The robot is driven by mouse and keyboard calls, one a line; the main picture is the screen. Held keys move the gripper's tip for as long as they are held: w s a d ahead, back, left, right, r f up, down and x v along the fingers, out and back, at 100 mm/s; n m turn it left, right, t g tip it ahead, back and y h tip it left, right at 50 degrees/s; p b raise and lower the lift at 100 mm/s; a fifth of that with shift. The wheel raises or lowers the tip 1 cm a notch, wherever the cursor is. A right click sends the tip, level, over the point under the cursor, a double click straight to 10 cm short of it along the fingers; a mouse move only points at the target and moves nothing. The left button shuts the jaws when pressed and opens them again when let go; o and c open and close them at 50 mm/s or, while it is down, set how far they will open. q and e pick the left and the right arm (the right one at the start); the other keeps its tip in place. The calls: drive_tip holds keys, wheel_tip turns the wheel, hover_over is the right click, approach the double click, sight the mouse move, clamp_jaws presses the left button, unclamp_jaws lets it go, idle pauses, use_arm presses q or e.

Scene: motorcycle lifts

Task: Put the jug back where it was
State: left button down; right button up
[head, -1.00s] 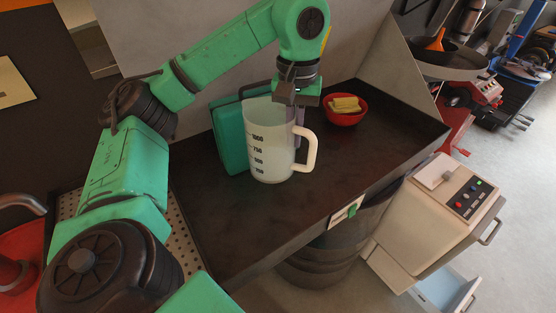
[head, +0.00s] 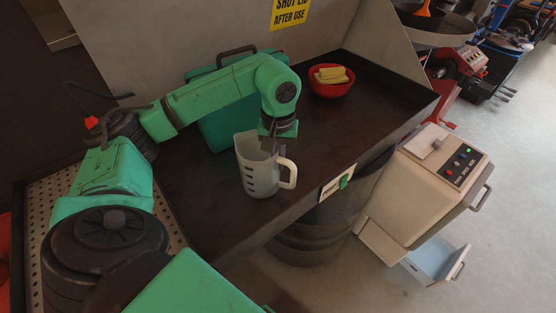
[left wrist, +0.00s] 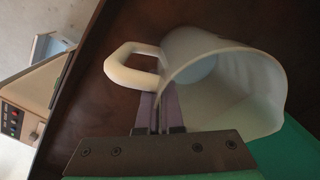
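The jug (head: 256,172) is a whitish translucent measuring jug with dark markings and a handle on its right side. It is over the front part of the dark tray-like bench top (head: 395,112), slightly tilted; I cannot tell whether its base touches the surface. My left gripper (head: 272,148) points down at the jug's rim beside the handle. In the left wrist view the jug (left wrist: 235,85) lies open-mouthed beside the fingers (left wrist: 160,108), which are close together on its wall near the handle. The fingertips are partly hidden. My right gripper is not in view.
A green case (head: 222,125) stands behind the jug against the back panel. A red bowl (head: 331,86) with yellow blocks sits toward the back right. The bench's right part is clear. A beige cabinet with buttons (head: 425,185) and an open drawer (head: 440,258) stands to the right.

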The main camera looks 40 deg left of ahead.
use_arm(q)
drive_tip(key=shift+w+f, duration=0.15)
drive_tip(key=shift+f, duration=0.25)
drive_tip(key=c, duration=1.1)
unclamp_jaws()
drive_tip(key=shift+r, duration=0.1)
drive_tip(key=shift+r, duration=0.25)
wheel_tip(320, 180, up, 12)
drive_tip(key=shift+f, duration=0.25)
